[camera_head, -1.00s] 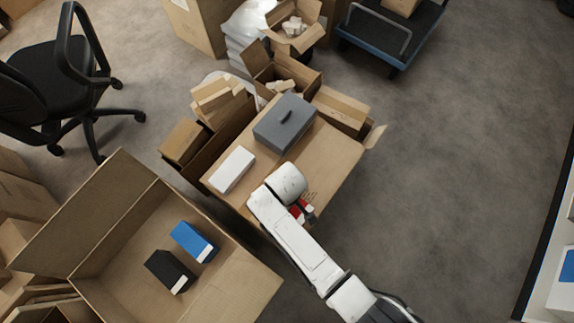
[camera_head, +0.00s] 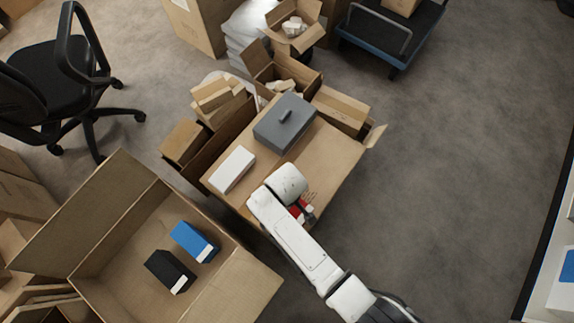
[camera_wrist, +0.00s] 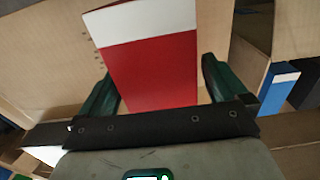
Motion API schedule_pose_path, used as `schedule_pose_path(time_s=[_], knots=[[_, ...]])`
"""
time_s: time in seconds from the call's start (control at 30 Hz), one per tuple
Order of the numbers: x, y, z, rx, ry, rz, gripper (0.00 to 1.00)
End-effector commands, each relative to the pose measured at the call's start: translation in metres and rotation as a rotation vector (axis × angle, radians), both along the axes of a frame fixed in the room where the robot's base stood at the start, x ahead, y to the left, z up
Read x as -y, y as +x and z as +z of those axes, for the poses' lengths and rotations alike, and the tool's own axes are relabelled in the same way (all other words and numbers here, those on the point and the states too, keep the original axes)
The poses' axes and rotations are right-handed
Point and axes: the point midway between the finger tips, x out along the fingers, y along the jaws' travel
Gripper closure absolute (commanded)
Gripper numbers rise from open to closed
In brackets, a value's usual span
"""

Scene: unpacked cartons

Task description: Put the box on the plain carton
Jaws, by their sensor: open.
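A red box with a white end (camera_wrist: 150,65) stands between the two dark green fingers of my gripper (camera_wrist: 158,75) in the wrist view. The fingers are open, one on each side of it; whether either touches it I cannot tell. In the head view only a bit of red (camera_head: 299,211) shows beside my wrist, which hides most of the box and my gripper. It is over the near edge of a closed brown carton (camera_head: 335,150). I cannot tell for sure which carton is the plain one.
A grey box with a handle (camera_head: 284,122) and a white box (camera_head: 232,169) lie on the closed carton. An open carton (camera_head: 115,255) at the lower left holds a blue box (camera_head: 194,241) and a black box (camera_head: 168,271). Clear floor (camera_head: 460,170) lies to the right.

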Motion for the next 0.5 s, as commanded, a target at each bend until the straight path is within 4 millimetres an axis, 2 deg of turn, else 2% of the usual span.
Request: schedule_pose_path(time_s=[0.17,0.5], knots=[[0.000,0.001,0.024,0.003,0.002,-0.001,0.01],[0.000,0.001,0.092,0.003,0.003,0.000,0.01]])
